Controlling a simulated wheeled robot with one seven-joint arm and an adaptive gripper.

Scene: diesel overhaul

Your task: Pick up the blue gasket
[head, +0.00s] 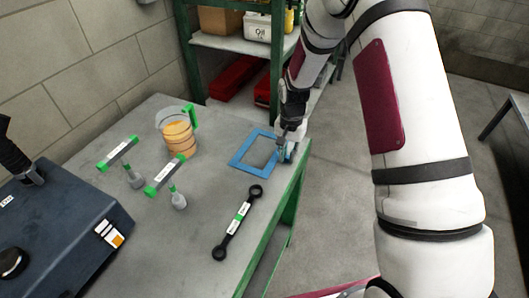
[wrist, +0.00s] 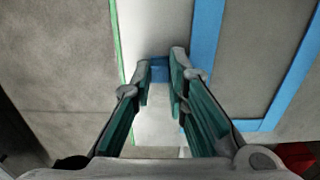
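The blue gasket (head: 237,161) is a flat rectangular frame lying on the grey table near its right edge. In the wrist view its blue bars (wrist: 204,40) run to the right of my fingers. My gripper (head: 288,146) is low at the gasket's right side, by the table edge. In the wrist view the fingertips (wrist: 160,68) are a small gap apart, with a small blue piece between them. I cannot tell whether the fingers press on it. My gripper hides part of the gasket's right side in the head view.
The grey table (head: 215,215) has green edges. A clear cup with orange contents (head: 178,137) and green-handled parts (head: 166,175) stand left. A dark blue case (head: 60,225) is at far left; green shelving (head: 186,50) stands behind.

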